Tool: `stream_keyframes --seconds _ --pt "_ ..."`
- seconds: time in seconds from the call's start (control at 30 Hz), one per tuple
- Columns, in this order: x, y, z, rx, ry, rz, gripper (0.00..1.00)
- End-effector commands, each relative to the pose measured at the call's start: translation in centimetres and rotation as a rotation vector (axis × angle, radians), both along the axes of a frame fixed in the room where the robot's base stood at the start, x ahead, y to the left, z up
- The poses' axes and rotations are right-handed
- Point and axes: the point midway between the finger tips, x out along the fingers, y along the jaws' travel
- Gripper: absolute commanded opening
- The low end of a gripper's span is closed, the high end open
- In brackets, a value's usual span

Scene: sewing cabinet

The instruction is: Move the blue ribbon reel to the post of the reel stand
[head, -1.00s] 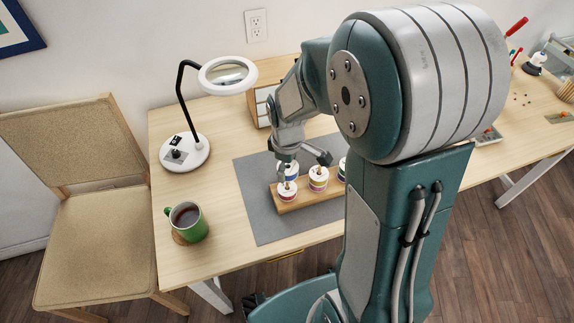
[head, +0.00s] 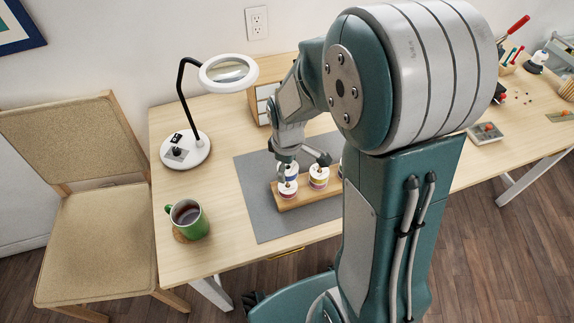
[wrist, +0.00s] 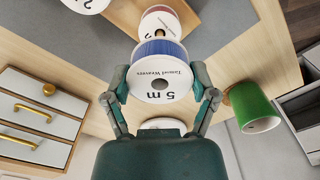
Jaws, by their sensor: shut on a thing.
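The blue ribbon reel (wrist: 163,48) has white flanges and a "5 m" label facing the wrist camera. My gripper (wrist: 161,86) is shut on it, with a finger on each side. In the head view my gripper (head: 287,163) points down over the left end of the wooden reel stand (head: 312,199), its fingertips small and partly hidden. The stand carries white-flanged reels, including a front-left one (head: 287,188) and a middle one (head: 319,179). In the wrist view another reel with a post (wrist: 160,20) is just beyond the blue reel. I cannot tell whether the blue reel touches the stand.
The stand lies on a grey mat (head: 255,205). A green mug (head: 190,220) and a magnifier lamp (head: 186,150) stand to the left. A small drawer unit (head: 264,103) is behind my gripper. The table is bare between the mug and the mat. My arm hides the stand's right end.

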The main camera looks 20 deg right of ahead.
Motion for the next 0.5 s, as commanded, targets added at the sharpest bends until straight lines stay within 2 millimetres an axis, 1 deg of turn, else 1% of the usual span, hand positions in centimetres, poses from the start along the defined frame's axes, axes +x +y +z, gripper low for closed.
stream_keyframes --seconds 0.5 --pt "-0.01 0.0 -1.13 -0.001 0.001 0.0 0.38"
